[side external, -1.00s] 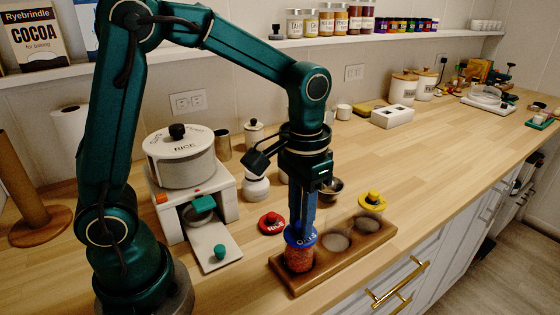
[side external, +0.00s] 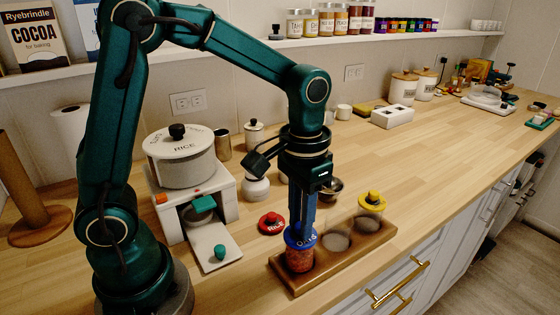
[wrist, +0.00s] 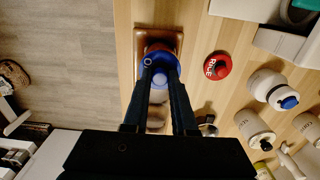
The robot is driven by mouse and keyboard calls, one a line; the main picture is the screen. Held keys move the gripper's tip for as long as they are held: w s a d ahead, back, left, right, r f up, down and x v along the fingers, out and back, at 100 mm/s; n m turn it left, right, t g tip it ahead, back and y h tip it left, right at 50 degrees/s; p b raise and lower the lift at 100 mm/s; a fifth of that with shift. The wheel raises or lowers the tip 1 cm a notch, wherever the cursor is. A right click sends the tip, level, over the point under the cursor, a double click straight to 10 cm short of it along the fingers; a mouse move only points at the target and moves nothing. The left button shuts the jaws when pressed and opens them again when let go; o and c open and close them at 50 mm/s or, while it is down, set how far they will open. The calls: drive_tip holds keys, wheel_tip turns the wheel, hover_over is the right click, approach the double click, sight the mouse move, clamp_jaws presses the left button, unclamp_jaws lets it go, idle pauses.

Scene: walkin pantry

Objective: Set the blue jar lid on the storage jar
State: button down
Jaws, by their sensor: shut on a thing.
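The blue jar lid (side external: 299,239) is in my gripper (side external: 301,230), which points straight down with its fingers shut on the lid's knob. The lid is over the mouth of the storage jar (side external: 299,260), a clear jar with reddish contents at the near left end of a wooden rack. Lid and jar look in line, and I cannot tell whether the lid rests fully on the rim. In the wrist view the blue lid (wrist: 158,62) shows between the fingertips and hides most of the jar below.
The wooden rack (side external: 352,249) also holds an open jar (side external: 337,241) in the middle and a jar with a yellow lid (side external: 371,200). A red lid (side external: 271,222) lies on the counter left of the rack. A rice dispenser (side external: 185,180) stands further left.

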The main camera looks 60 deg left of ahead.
drive_tip(key=shift+f, duration=0.3)
drive_tip(key=c, duration=0.6)
unclamp_jaws()
drive_tip(key=shift+c, duration=0.2)
drive_tip(key=o, duration=0.5)
drive_tip(key=shift+r, duration=3.5)
